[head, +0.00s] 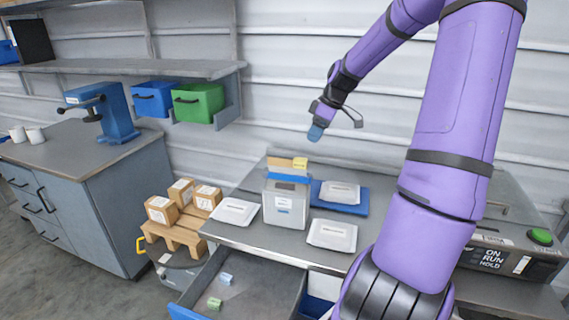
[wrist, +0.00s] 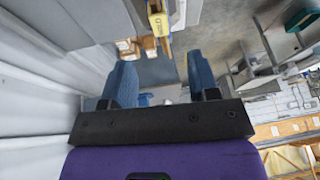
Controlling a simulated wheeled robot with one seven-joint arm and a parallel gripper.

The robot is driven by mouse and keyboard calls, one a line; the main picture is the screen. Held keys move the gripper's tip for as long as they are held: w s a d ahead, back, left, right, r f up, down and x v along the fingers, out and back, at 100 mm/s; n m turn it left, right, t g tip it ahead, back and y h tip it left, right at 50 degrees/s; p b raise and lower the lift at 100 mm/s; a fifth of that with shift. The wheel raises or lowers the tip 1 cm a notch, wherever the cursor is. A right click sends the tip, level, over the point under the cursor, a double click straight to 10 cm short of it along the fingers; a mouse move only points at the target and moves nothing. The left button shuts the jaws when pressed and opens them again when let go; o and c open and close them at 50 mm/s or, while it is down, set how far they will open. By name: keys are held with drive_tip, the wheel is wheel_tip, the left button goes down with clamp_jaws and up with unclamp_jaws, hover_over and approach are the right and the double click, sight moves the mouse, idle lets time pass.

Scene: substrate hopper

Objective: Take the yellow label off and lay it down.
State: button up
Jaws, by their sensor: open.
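The yellow label (head: 300,163) is a small yellow piece at the top of the light grey hopper box (head: 285,207), beside a tan piece (head: 279,162). A blue band (head: 288,178) runs below them. My gripper (head: 325,128) is in the air above and a little right of the label in the head view, apart from it. In the wrist view its two blue fingers (wrist: 161,76) are spread with nothing between them. A yellow thing (wrist: 158,20) shows beyond them there; I cannot tell whether it is the label.
An open drawer (head: 237,283) is below. A control panel (head: 503,255) stands right. A shelf with a green bin (head: 199,101) hangs upper left.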

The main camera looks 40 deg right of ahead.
sight(301, 159)
drive_tip(key=x, duration=1.1)
drive_tip(key=shift+w+r, duration=0.1)
drive_tip(key=shift+w, duration=0.15)
drive_tip(key=c, duration=1)
